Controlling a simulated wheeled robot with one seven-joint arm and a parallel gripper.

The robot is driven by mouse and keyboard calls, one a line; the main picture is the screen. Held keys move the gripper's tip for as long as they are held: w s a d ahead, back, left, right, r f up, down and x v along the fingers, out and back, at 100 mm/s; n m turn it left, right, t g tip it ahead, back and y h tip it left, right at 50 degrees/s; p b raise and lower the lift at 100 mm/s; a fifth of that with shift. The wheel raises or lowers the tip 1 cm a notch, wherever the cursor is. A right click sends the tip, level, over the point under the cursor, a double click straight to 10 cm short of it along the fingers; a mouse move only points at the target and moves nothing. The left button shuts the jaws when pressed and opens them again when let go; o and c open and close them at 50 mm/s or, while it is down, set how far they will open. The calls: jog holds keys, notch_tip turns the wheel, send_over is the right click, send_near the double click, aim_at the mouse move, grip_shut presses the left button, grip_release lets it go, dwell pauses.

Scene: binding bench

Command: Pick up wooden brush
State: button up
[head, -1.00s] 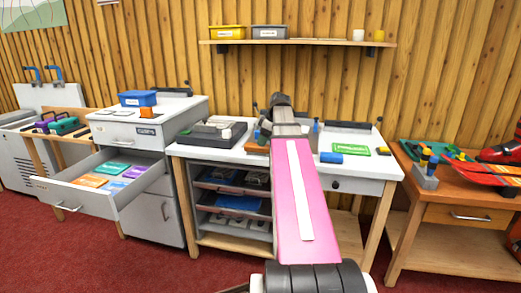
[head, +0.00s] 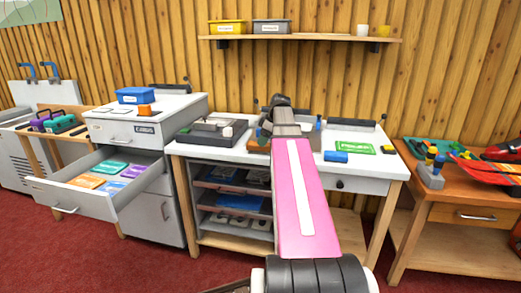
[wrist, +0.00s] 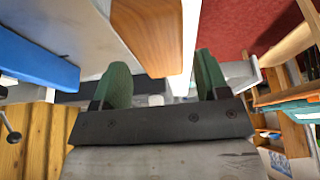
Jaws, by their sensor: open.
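A smooth orange-brown wooden piece (wrist: 147,38), which looks like the brush, shows at the top of the wrist view above a pale surface. Its far end and any bristles are out of frame. My gripper (wrist: 160,80) has its two green-padded fingers spread apart. The wooden piece lies ahead of the gap between them, and nothing is clamped. In the head view a brown wooden item (head: 256,145) shows on the white bench beside my arm, partly hidden by it. I cannot tell if it is the same piece. My fingers are hidden in the head view.
The white bench (head: 385,168) also holds a blue block (head: 336,157), a green mat (head: 351,150) and a grey device (head: 210,132). A drawer (head: 48,192) stands open at left. A wooden side table (head: 455,213) with tools stands at right. A shelf (head: 330,37) hangs above.

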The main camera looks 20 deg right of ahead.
aim_at(260, 148)
jog(key=shift+x, duration=2.3)
jog(key=shift+f, duration=0.25)
jog(key=c, duration=0.7)
